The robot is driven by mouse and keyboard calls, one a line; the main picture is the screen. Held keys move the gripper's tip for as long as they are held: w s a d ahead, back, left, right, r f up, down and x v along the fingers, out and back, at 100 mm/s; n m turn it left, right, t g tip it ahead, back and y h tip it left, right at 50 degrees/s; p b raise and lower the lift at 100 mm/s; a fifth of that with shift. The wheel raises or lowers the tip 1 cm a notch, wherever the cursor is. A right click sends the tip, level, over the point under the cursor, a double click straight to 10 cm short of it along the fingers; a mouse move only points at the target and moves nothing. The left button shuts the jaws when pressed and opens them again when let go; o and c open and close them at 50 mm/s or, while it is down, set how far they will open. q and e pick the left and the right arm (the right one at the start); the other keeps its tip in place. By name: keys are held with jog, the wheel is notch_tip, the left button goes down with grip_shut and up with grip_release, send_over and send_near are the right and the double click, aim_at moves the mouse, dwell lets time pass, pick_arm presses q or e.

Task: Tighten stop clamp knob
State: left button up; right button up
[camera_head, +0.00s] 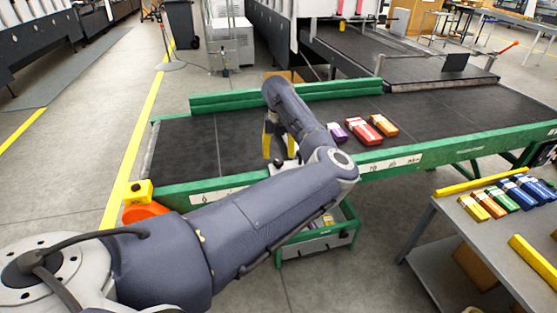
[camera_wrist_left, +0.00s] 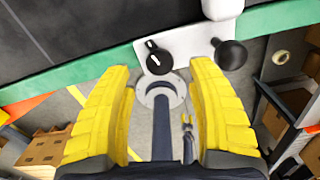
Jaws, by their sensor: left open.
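A white clamp bracket (camera_wrist_left: 187,38) sits on the green rail of the conveyor in the left wrist view. It carries a black round knob (camera_wrist_left: 157,58) with a white pointer mark, and a black ball-ended handle (camera_wrist_left: 230,54) to the right. I cannot tell for sure which is the stop clamp knob. My left gripper (camera_wrist_left: 158,88) is open, its yellow fingers on either side below the pointer knob, with nothing between the tips. In the head view, my left gripper (camera_head: 278,146) is over the conveyor's near rail, and my arm partly hides the clamp. My right gripper is not in view.
The dark conveyor belt (camera_head: 440,112) carries purple, red and orange cartons (camera_head: 364,130) right of my arm. A grey table (camera_head: 467,235) with several cartons stands at the right. A yellow button box (camera_head: 138,192) is at the conveyor's left end. A green-framed bin (camera_head: 318,243) stands below.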

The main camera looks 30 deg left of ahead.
aim_at(278, 161)
pick_arm(q)
notch_tip(278, 161, up, 8)
jog(key=shift+f, duration=0.2)
dwell(0.5)
